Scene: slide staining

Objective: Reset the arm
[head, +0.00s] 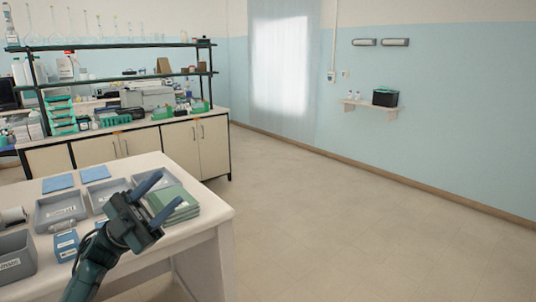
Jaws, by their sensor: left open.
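My left arm comes in from the bottom left of the head view. My left gripper (163,196) is open, its two dark blue fingers spread apart and pointing to the upper right. Nothing shows between the fingers. It hangs over the right part of the near white table (214,212), in front of a stack of green folded cloths or pads (178,206). I cannot tell whether it touches them. My right gripper is not in this view.
Grey trays (62,209), blue pads (58,183), a blue box (66,245) and a dark grey bin (16,258) crowd the near table. A long bench (213,146) with shelves and glassware stands behind. The floor (340,215) to the right is clear.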

